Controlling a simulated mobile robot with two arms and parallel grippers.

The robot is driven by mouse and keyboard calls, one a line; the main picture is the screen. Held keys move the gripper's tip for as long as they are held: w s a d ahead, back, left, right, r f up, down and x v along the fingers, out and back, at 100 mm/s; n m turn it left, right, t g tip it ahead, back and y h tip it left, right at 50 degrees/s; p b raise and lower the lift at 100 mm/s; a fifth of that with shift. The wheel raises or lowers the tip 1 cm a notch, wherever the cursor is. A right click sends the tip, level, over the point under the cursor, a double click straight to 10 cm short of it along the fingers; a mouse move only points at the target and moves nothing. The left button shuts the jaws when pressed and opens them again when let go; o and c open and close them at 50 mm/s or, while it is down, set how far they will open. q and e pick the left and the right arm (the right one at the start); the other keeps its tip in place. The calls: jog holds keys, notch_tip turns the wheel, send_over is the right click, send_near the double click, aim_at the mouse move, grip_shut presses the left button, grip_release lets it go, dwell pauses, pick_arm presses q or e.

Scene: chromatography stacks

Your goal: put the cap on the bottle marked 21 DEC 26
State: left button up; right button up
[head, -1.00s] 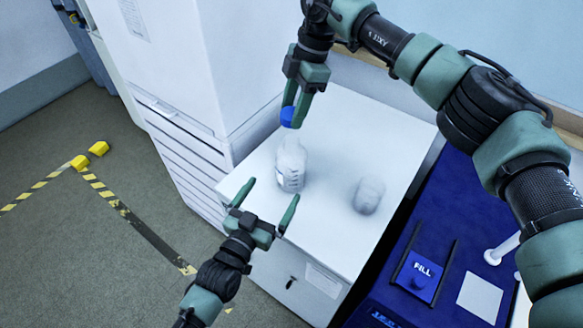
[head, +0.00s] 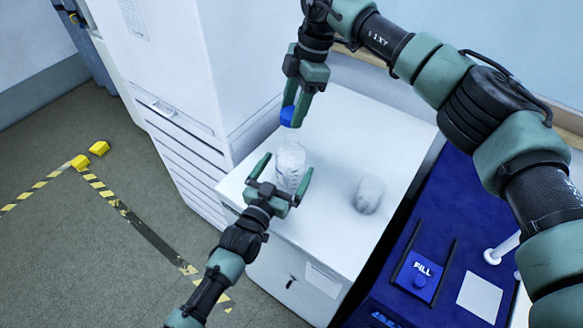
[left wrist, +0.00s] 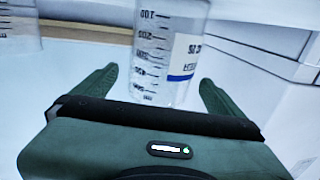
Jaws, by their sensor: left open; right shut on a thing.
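A clear bottle with volume marks (head: 291,158) stands upright on the white cabinet top. In the left wrist view the bottle (left wrist: 165,55) shows a label with a blue stripe; its text is not fully readable. My left gripper (head: 283,176) is open, with one finger on each side of the bottle. In the left wrist view its fingers (left wrist: 157,95) look apart from the glass. My right gripper (head: 296,107) is shut on the blue cap (head: 287,116), held above the bottle neck. I cannot tell whether cap and neck touch.
A second bottle (head: 369,194) stands to the right on the cabinet top (head: 345,130); it also shows in the left wrist view (left wrist: 18,35). A tall white unit (head: 180,60) rises behind left. A blue bench (head: 440,225) with a FILL pad (head: 423,268) lies right.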

aim_at(291, 140)
pick_arm(q)
jog(key=shift+x, duration=1.75)
jog(key=c, duration=2.1)
pick_arm(e)
jog(key=shift+f, duration=2.5)
jog(key=shift+f, duration=0.9)
pick_arm(q)
grip_shut()
pick_arm(e)
jog(key=shift+f, duration=0.55)
